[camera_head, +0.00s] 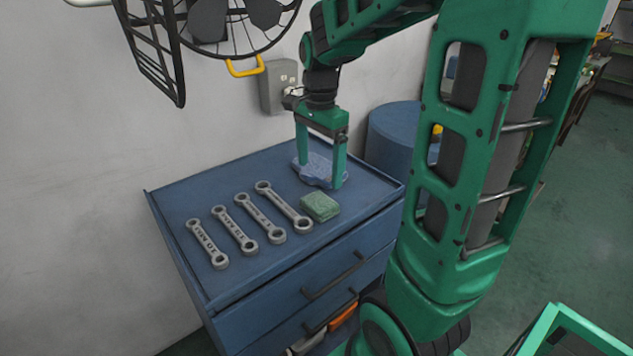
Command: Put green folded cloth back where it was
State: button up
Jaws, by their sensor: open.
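The green folded cloth (320,207) lies as a small block on the blue cabinet top (225,187), near its front edge and right of the wrenches. My gripper (322,176) points down just behind the cloth, apart from it. Its two fingers are open, one on each side of a crumpled blue cloth-like thing (318,168) on the top. I cannot tell whether the fingers touch that thing.
Several wrenches (265,218) lie in a row left of the green cloth. A blue drum (390,135) stands behind the cabinet's right end. A grey wall box (279,86) and a caged fan (235,25) are behind. The drawer handles (334,277) stick out in front.

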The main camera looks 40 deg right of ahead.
jog(key=s+f+n, duration=0.2)
jog(key=s+n, duration=0.9)
jog(key=s, duration=0.9)
jog(key=shift+s+a+f, duration=0.15)
jog(key=shift+s+f, duration=0.25)
